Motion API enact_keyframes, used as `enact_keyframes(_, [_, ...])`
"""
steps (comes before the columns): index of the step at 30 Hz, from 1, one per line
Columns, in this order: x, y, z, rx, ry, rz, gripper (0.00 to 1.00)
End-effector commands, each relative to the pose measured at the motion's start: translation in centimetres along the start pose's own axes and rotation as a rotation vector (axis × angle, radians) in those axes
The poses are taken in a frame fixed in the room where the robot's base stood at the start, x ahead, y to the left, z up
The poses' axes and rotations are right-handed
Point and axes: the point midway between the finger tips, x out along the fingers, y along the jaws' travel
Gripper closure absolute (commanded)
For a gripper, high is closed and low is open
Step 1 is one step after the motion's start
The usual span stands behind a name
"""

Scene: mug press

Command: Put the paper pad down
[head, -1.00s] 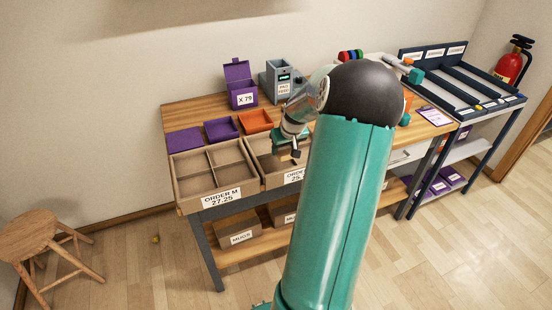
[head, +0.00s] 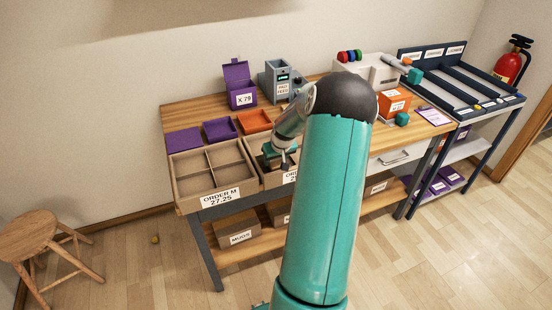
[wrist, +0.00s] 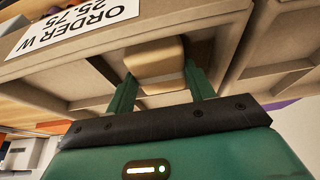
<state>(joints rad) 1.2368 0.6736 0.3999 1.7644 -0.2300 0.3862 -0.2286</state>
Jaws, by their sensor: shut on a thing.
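My gripper (head: 280,160) is over the second divided cardboard order box (head: 263,174), right of the ORDER M box. In the wrist view my gripper (wrist: 160,82) is shut on the paper pad (wrist: 155,58), a tan block between its two fingers. In the wrist view the box marked ORDER W 25.75 (wrist: 30,68) appears upside down, its wall and dividers around the pad. I cannot tell whether the pad touches the box floor. In the head view I cannot make out the pad.
The ORDER M box (head: 195,195) stands at left with empty compartments. Behind are purple trays (head: 220,129), an orange tray (head: 254,121), a purple box marked X 79 (head: 241,95) and the grey pad feed dispenser (head: 278,85). An orange box (head: 395,103) stands at right.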

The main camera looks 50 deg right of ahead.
Motion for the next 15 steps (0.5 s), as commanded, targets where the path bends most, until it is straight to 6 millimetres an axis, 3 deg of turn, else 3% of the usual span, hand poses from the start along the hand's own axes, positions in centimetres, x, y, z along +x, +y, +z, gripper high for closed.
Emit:
enact_keyframes(1, [0.03, -0.03, 0.0, 0.0, 0.0, 0.0, 0.41])
enact_keyframes(3, [0.02, -0.03, 0.01, 0.0, 0.0, 0.0, 0.27])
enact_keyframes(4, [0.02, -0.03, 0.01, 0.0, 0.0, 0.0, 0.25])
enact_keyframes(15, [-0.57, 0.01, -0.18, 0.0, 0.001, 0.0, 0.25])
